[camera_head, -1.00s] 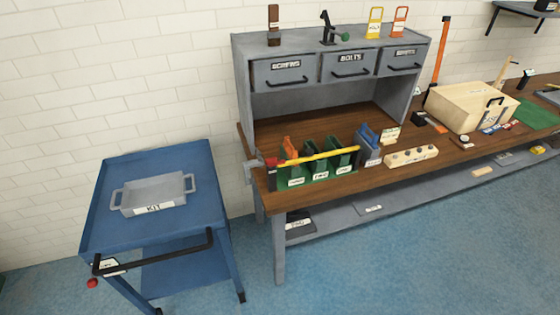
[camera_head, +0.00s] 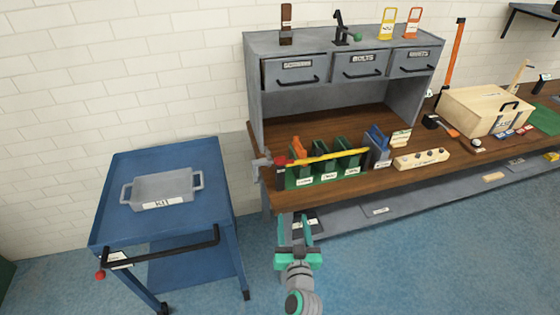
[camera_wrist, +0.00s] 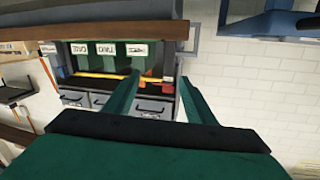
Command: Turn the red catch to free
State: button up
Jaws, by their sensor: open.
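A red piece (camera_head: 281,161) sits at the left end of a yellow bar (camera_head: 325,158) that lies across the green bins (camera_head: 327,177) on the bench. I take it for the red catch; its exact setting is too small to read. My gripper (camera_head: 295,229) is open and empty, in front of the bench's left end, below and nearer than the red piece. In the wrist view, which looks upside down, my gripper's two fingers (camera_wrist: 158,85) are spread. The yellow bar (camera_wrist: 100,77) shows there, partly hidden by a finger.
A grey vise-like part (camera_head: 261,163) is at the bench's left end. A grey drawer cabinet (camera_head: 256,95) stands behind the bins. Floor ahead is clear.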

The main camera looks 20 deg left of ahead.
aim_at(280, 161)
jog(key=w+a+r+n+g+y, duration=0.1)
jog(key=w+a+r+n+y, duration=0.3)
jog(key=w+r, duration=0.5)
jog(key=x, duration=1)
jog(key=shift+w+a+f, duration=0.1)
jog(key=shift+a+f, duration=0.1)
jog(key=shift+c, duration=0.3)
jog(key=c, duration=1)
